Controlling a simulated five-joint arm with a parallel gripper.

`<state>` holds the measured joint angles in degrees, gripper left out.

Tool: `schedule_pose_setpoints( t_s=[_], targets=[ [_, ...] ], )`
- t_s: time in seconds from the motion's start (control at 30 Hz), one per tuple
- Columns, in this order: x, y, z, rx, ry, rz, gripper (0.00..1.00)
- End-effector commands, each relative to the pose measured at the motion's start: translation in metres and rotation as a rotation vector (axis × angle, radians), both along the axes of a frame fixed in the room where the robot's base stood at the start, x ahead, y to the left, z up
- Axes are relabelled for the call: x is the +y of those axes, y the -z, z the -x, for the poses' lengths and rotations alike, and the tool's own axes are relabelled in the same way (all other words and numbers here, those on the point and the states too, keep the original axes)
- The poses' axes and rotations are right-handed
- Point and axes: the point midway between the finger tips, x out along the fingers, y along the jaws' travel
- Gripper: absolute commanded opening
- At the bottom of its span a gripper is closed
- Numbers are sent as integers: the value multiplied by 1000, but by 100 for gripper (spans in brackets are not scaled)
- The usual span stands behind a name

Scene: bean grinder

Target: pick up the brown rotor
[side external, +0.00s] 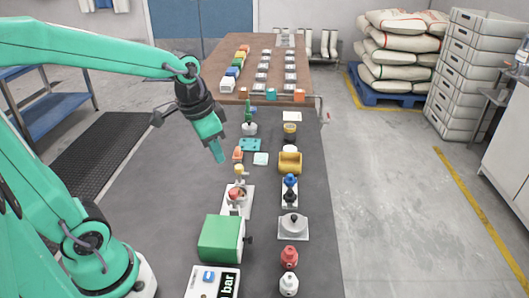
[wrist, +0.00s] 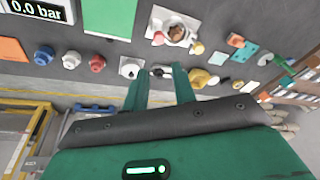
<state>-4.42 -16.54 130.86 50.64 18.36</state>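A brown part that looks like the rotor (wrist: 176,32) sits in a pale round housing on a white plate (wrist: 155,24), at the upper middle of the wrist view. In the side view a reddish-brown part (side external: 236,194) shows on the white plate (side external: 246,211), partly hidden by small parts around it. My gripper (side external: 219,158) is in the air over the table, behind and a little left of that plate. In the wrist view its two green fingers (wrist: 160,74) stand apart with nothing between them.
A green box (side external: 221,238) stands in front of the plate, with a pressure display (side external: 229,285) nearer. Red (side external: 289,256) and white (side external: 288,284) knobs, a grey disc (side external: 292,224) and a yellow part (side external: 290,162) stand to the right. The table's left side is clear.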

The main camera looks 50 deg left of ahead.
Motion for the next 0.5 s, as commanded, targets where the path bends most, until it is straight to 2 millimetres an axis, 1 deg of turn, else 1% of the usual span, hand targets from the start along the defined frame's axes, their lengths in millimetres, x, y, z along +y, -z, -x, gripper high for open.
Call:
schedule_pose_setpoints(
  t_s=[0.03,0.2,0.5],
  targets=[
    [3,6,-7,24,16,-4,27],
    [12,27,-28,89,82,-17,27],
    [29,70,-61,199,199,-22,27]
  ],
)
